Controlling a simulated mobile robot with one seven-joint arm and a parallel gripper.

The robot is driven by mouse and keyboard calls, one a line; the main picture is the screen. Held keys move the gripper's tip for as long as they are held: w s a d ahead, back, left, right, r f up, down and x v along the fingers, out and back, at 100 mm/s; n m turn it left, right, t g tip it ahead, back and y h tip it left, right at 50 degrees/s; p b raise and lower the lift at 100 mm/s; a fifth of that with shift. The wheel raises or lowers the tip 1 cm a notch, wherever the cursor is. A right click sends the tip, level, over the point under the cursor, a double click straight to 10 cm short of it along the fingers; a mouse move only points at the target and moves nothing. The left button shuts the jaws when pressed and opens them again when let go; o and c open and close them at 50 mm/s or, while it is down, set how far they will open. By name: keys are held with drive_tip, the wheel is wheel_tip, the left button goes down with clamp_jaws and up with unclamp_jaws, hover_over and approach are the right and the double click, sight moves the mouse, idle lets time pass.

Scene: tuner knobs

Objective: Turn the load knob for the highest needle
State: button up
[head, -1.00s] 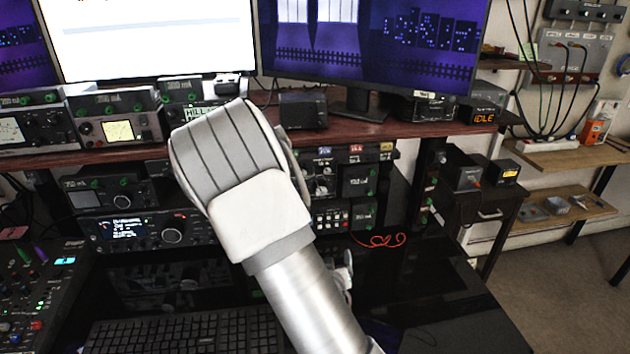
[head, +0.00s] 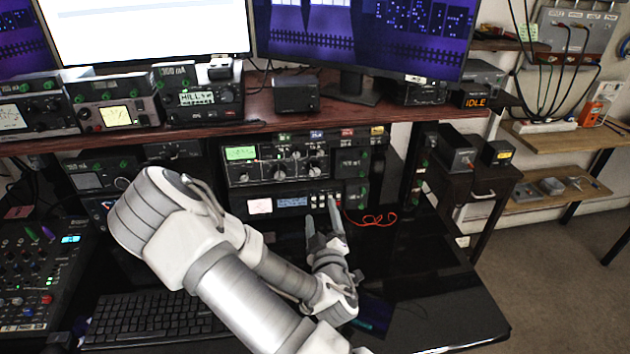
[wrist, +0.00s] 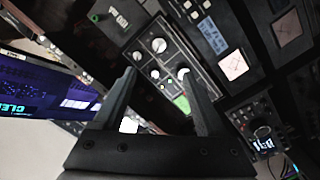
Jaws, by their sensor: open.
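The tuner (head: 270,185) is a dark-faced unit on the rack under the wooden shelf, with several pale-ringed knobs and a lit green meter (head: 240,154) at its upper left. Its knob labels are too small to read, so I cannot tell which is the load knob, and the needle is not readable. My gripper (head: 323,214) is open and empty, in front of the lower right of the rack, fingers pointing up toward it. In the wrist view, the tuner's knobs (wrist: 158,45) show beyond and between the open fingers, and the green meter (wrist: 182,104) is partly behind the right finger.
A unit with a pale meter (head: 260,206) and blue display sits below the tuner. A red cable (head: 372,219) lies on the glossy black desk right of my gripper. A keyboard (head: 150,325) and a mixer (head: 38,275) are at left. The shelf edge overhangs the rack.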

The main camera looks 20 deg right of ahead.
sight(315, 172)
drive_tip(key=b+x, duration=1.2)
drive_tip(key=x, duration=0.4)
drive_tip(key=shift+d, duration=0.1)
idle(0.4)
clamp_jaws()
